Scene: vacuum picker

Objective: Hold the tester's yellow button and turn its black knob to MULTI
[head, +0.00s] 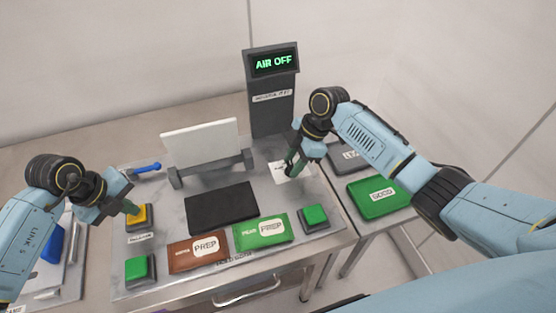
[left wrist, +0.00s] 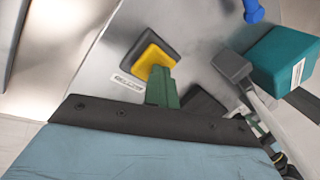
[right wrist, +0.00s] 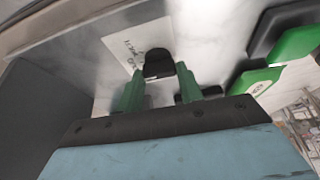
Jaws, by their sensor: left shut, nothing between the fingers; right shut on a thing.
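The yellow button (head: 137,217) sits in a dark square base at the left of the metal table. It also shows in the left wrist view (left wrist: 152,58). My left gripper (head: 131,207) is shut and empty, with its green fingertips at the button, seemingly touching it. In the left wrist view the fingers (left wrist: 162,84) overlap the button's near edge. The black knob (right wrist: 158,62) stands on a white label card (right wrist: 132,42). My right gripper (right wrist: 152,90) is shut on the knob, one green finger on each side. In the head view my right gripper (head: 293,163) hides most of the knob.
A display post (head: 273,65) reads AIR OFF. A white panel on a stand (head: 201,139), a dark pad (head: 222,206), brown (head: 190,252) and green (head: 250,235) PREP pouches and two green buttons (head: 137,268) (head: 315,216) are around. A green GOOD tray (head: 373,201) stands at right.

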